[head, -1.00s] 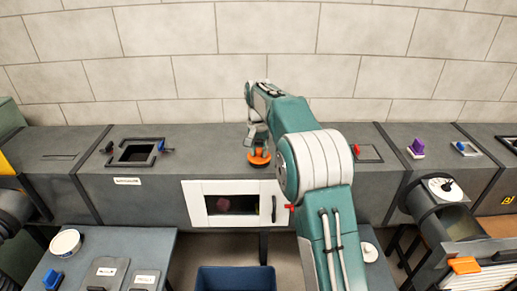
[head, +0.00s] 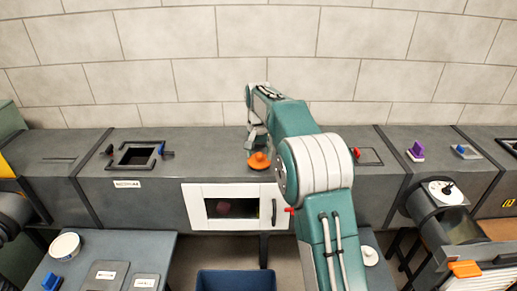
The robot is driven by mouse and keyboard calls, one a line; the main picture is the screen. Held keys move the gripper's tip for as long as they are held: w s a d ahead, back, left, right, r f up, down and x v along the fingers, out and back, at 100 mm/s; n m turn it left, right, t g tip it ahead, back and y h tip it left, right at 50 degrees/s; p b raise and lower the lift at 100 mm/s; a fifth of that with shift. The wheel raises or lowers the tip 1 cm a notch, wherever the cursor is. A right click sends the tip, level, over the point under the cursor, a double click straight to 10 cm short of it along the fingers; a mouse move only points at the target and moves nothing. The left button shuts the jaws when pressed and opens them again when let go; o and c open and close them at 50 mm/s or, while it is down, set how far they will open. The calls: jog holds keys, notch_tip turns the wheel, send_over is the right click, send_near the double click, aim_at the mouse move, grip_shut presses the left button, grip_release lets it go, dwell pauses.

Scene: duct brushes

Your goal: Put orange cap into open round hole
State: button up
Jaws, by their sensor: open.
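The orange cap (head: 259,161) is a round disc with a raised knob. It sits on top of the grey duct, above the white-framed window door. My gripper (head: 256,146) is open, just above and behind the cap, and looks clear of its knob. The round hole is not visible; the cap and my arm cover that part of the duct top, so I cannot tell whether the cap lies in the hole.
A square opening (head: 136,154) with a dark frame is in the duct top at left. A blue bin (head: 236,280) stands below the window door (head: 236,207). A grey side table (head: 120,245) holds a round white item (head: 65,246). The tiled wall (head: 180,60) is behind.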

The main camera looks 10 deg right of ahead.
notch_tip(320, 180, up, 11)
jog(key=s+r+n+t, duration=0.1)
jog(key=s+r, duration=0.6)
jog(key=s, duration=0.1)
jog(key=s+f+n+t, duration=0.2)
jog(key=s+n+t, duration=0.1)
jog(key=s, duration=1.8)
jog(key=s+f+n+t, duration=0.1)
jog(key=s+f, duration=0.7)
jog(key=s, duration=0.2)
jog(key=shift+f+t, duration=0.15)
jog(key=shift+t, duration=0.15)
jog(key=shift+c, duration=1.2)
jog(key=shift+s, duration=0.15)
